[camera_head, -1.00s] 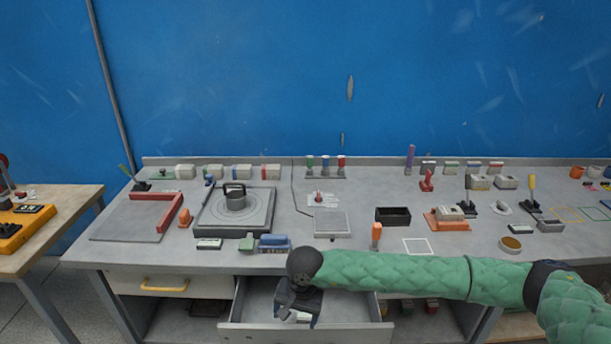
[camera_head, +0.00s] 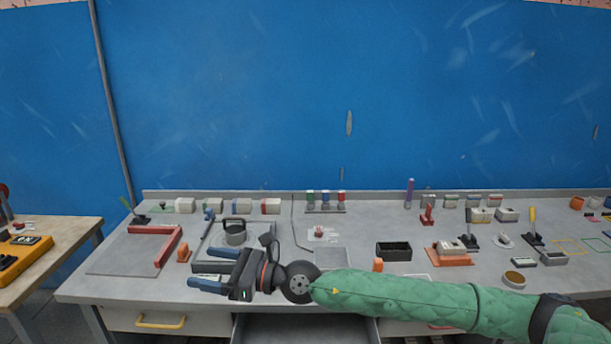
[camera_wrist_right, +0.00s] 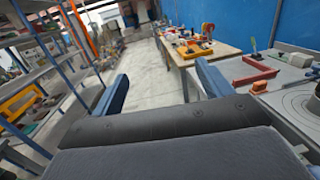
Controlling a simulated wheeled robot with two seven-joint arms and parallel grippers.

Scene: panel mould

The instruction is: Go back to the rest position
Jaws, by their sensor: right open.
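My right gripper (camera_head: 207,270) is open and empty. It is over the front part of the bench (camera_head: 95,285) in the head view, with its blue fingers pointing left. Its green-sleeved arm comes in from the right. In the right wrist view the two blue fingers (camera_wrist_right: 158,97) stand wide apart with only floor between them. The gripper and wrist partly hide the scale-like plate with the dark round pot (camera_head: 235,233). My left gripper is not in view.
An open drawer (camera_head: 300,330) sticks out below the bench front. A yellow-handled drawer (camera_head: 160,321) is shut. A wooden side table (camera_head: 75,240) stands at the left. Shelving (camera_wrist_right: 40,90) shows in the right wrist view. A dark bin (camera_head: 393,252) and an orange block stand on the bench.

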